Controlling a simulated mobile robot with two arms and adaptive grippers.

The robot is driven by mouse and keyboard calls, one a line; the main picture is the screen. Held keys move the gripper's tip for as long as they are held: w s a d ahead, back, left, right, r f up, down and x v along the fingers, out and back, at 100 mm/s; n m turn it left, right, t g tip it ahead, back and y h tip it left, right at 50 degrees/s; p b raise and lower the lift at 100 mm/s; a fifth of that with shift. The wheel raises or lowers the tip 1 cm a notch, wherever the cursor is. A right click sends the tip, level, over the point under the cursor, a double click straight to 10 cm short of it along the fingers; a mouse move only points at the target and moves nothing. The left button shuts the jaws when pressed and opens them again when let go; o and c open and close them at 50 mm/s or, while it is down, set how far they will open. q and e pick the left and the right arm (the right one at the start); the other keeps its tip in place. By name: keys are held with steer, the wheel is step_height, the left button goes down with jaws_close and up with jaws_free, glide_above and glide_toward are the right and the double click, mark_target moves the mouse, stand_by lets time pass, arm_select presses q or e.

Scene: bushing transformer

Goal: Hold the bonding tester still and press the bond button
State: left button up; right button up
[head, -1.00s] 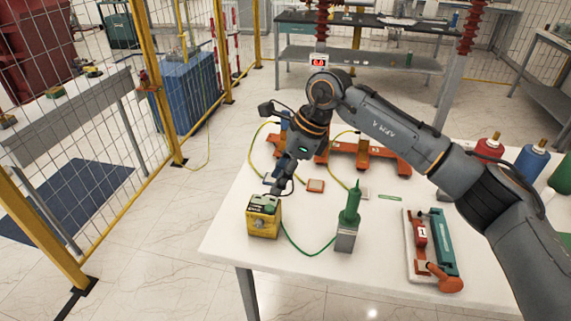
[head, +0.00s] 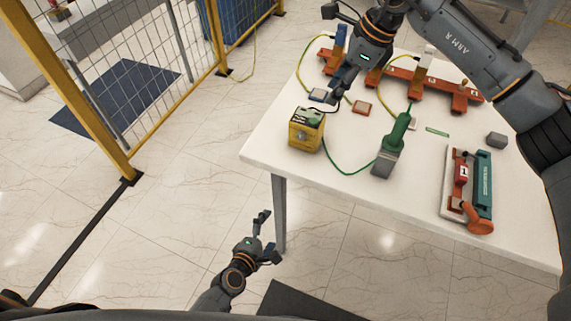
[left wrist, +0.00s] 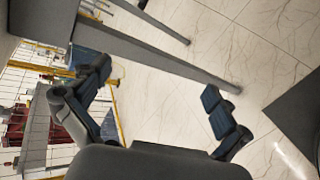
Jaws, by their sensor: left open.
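The bonding tester looks to be the yellow box (head: 306,130) with a green and black top, upright near the left edge of the white table (head: 265,150). A green cable runs from it to a green-handled probe (head: 397,130) in a grey block. My right gripper (head: 338,92) points down just behind and to the right of the tester; its fingertips are dark and small, so contact and opening cannot be told. My left gripper (head: 268,237) is open and empty, low in front of the table near its leg. Its spread fingers also show in the left wrist view (left wrist: 157,85).
Orange-red fixtures (head: 405,78) with yellow cables stand at the back of the table. A red and teal device (head: 468,190) lies at the right. A yellow-framed mesh fence (head: 110,140) stands left; floor between is clear.

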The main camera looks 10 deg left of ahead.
arm_select(q)
steer(key=w+d+r+n+t, duration=0.2)
steer(key=r+n, duration=0.2)
steer(key=r, duration=0.3)
steer(key=w+d+r+n+t, duration=0.1)
steer(key=w+r+n, duration=0.25)
steer(key=r, duration=0.45)
steer(key=n+t+h, duration=0.1)
steer(key=n+t, duration=0.1)
steer(key=n, duration=0.6)
glide_toward(307, 126)
step_height(307, 126, down, 3)
steer(key=shift+m, duration=0.25)
steer(key=x, duration=1.3)
steer(key=shift+w+a+f, duration=0.1)
steer(key=shift+a, duration=0.3)
steer(key=shift+c, duration=0.4)
steer(key=c, duration=1.5)
steer(key=shift+c, duration=0.4)
arm_select(e)
jaws_close()
